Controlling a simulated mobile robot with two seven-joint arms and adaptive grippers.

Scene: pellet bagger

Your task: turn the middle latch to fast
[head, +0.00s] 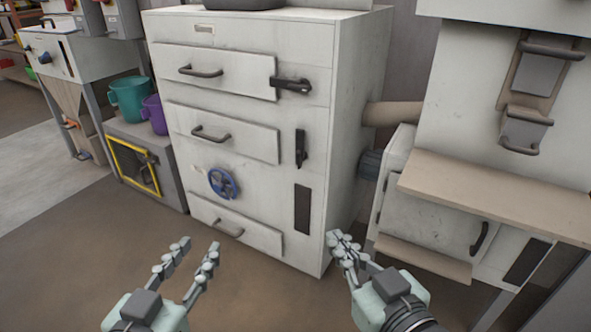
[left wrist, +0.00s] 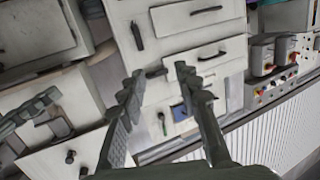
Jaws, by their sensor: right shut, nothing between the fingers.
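The white cabinet (head: 235,120) has three stacked drawer-like doors with bar handles. To the right of the top door a black latch (head: 292,85) lies horizontal, reaching over the door's edge. Beside the middle door a black latch (head: 300,148) stands upright, clear of the door's edge. Beside the bottom door is a dark upright slot or plate (head: 302,208). My left gripper (head: 192,246) is open and empty, low in front of the cabinet. My right gripper (head: 340,240) is shut and empty near the cabinet's lower right corner. Neither touches a latch.
A blue handwheel (head: 223,182) sits on the cabinet front. Teal (head: 130,98) and purple (head: 155,114) buckets stand on a grey box to the left. A beige shelf (head: 490,193) juts out at right. The brown floor before the cabinet is clear.

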